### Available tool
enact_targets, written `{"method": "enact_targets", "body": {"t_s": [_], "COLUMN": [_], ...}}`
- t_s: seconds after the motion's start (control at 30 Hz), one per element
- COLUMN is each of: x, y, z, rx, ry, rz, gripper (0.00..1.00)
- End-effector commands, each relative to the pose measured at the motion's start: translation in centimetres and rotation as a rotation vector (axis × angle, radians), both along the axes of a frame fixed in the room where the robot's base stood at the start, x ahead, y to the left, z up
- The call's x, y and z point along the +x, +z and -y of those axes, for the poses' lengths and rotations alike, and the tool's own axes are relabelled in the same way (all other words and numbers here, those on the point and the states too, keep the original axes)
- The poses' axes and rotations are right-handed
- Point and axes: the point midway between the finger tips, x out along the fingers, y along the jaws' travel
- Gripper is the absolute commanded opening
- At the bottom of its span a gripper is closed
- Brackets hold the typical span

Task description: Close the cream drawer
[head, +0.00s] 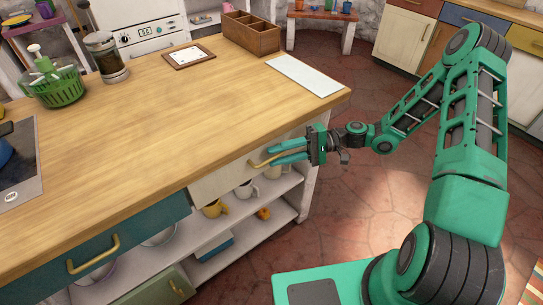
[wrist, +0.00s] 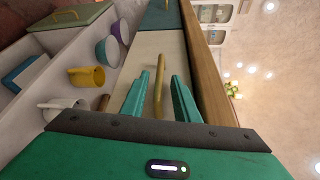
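The cream drawer (head: 222,184) sits under the wooden counter top, right of the teal drawer (head: 112,251); its pale front also shows in the wrist view (wrist: 142,50). Its front looks about in line with the teal one, but I cannot tell if a small gap is left. It has a brass bar handle (wrist: 158,88). My gripper (head: 275,154) is at this front with its fingers apart, one on each side of the handle. In the wrist view the fingers (wrist: 160,98) show gaps to the handle. Nothing is gripped.
The wooden counter top (head: 160,125) overhangs the drawers. Tiled floor right of the counter is free.

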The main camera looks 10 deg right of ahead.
Motion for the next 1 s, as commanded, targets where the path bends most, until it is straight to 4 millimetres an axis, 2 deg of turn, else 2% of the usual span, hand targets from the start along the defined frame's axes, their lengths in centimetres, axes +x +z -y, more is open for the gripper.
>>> {"method": "enact_targets", "body": {"t_s": [0.2, 0.43, 0.6, 1.0], "x": [0.8, 1.2, 1.3, 1.3], "y": [0.2, 0.4, 0.4, 0.4], "z": [4.3, 7.3, 8.1, 8.1], "rx": [-0.004, -0.004, -0.004, -0.005], "ry": [-0.003, -0.003, 0.0, -0.001], "rz": [0.0, -0.002, -0.002, -0.003], "gripper": [0.28, 0.28, 0.28, 0.28]}}
